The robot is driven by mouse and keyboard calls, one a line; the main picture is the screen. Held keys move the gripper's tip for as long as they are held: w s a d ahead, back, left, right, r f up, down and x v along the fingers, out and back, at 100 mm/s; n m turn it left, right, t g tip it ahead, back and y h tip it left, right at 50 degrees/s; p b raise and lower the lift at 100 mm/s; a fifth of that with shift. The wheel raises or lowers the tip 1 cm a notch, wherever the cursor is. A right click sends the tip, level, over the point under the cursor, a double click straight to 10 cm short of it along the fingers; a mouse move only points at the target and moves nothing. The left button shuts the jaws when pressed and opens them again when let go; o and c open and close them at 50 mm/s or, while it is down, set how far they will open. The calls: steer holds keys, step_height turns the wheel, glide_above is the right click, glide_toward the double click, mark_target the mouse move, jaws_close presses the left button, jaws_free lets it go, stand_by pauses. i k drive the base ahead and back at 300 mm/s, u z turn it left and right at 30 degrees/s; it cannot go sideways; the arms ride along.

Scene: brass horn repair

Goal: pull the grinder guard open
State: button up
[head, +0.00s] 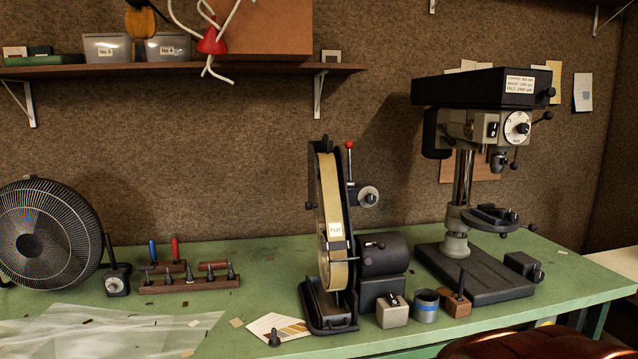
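The belt grinder (383,256) stands on the green bench in the middle of the head view. Its tan abrasive belt (329,195) runs upright and faces forward, with a small pale label (336,230) at mid-height. A dark upright housing (347,205) runs along the belt's right side and behind its top. I cannot tell which dark part is the hinged guard or whether it stands open. A red-tipped lever (349,147) and a round dial knob (369,195) are at the upper right of the belt. My gripper is not in view.
A drill press (465,190) stands right of the grinder. A grey switch box (392,312), blue-banded cup (426,306) and brown block (457,304) sit before the motor. A fan (45,235) and tool rack (190,284) are left. A shelf (180,69) hangs above.

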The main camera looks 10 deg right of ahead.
mark_target(313, 189)
steer(key=z, duration=0.05)
steer(key=k, duration=0.45)
steer(key=u, duration=1.2)
steer(key=i, duration=1.5)
steer(key=z, duration=0.5)
